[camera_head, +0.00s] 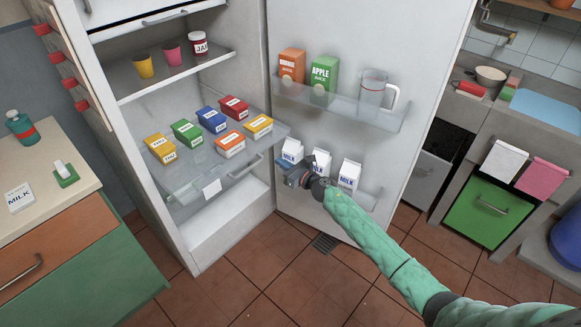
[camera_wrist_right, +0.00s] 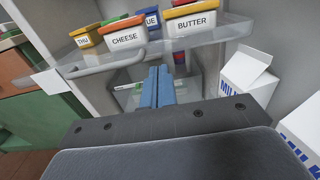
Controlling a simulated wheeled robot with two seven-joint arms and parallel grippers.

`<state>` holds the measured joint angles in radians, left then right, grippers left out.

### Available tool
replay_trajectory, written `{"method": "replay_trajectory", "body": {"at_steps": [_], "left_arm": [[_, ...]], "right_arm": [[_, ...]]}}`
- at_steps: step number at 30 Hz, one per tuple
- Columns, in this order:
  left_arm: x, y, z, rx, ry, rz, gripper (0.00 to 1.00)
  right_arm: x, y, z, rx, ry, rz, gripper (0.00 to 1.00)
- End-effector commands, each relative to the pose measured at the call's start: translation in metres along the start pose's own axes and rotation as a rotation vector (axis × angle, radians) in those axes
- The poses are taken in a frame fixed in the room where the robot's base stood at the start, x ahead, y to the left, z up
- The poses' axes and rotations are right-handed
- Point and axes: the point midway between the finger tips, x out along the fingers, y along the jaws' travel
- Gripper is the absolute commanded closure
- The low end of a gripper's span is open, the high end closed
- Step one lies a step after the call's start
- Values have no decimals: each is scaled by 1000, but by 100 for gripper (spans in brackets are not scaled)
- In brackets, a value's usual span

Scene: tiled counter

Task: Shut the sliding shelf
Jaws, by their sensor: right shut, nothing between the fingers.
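The sliding shelf (camera_head: 184,190) is a clear tray in the open fridge, pulled out past the fridge front. It carries several labelled food boxes and has a bar handle (camera_head: 245,167) and a white tag on its front. In the right wrist view, the handle (camera_wrist_right: 108,64) is ahead and to the left of the fingers. My right gripper (camera_head: 293,178) is shut and empty, to the right of the shelf front and beside the milk cartons in the door. Its blue fingertips (camera_wrist_right: 157,84) appear below the shelf rim in the wrist view, apart from the handle. My left gripper is out of view.
The fridge door (camera_head: 421,60) stands open on the right, with milk cartons (camera_head: 349,174) in its lower rack close to my gripper. Juice cartons and a jug (camera_head: 371,90) stand in the upper rack. The floor before the fridge (camera_head: 260,270) is clear.

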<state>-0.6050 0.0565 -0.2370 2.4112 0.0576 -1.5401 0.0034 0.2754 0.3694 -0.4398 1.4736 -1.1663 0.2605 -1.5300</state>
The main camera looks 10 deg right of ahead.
Motion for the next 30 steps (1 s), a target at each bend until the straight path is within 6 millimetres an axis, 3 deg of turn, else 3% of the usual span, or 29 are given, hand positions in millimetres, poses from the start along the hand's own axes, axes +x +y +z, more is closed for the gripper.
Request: {"method": "replay_trajectory", "body": {"at_steps": [6, 12, 30], "left_arm": [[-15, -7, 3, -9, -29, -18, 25], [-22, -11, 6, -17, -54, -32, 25], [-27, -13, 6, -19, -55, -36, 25]], "right_arm": [[38, 0, 2, 2, -1, -1, 100], [58, 0, 2, 2, -1, -1, 100], [67, 0, 0, 1, 0, -1, 100]]}}
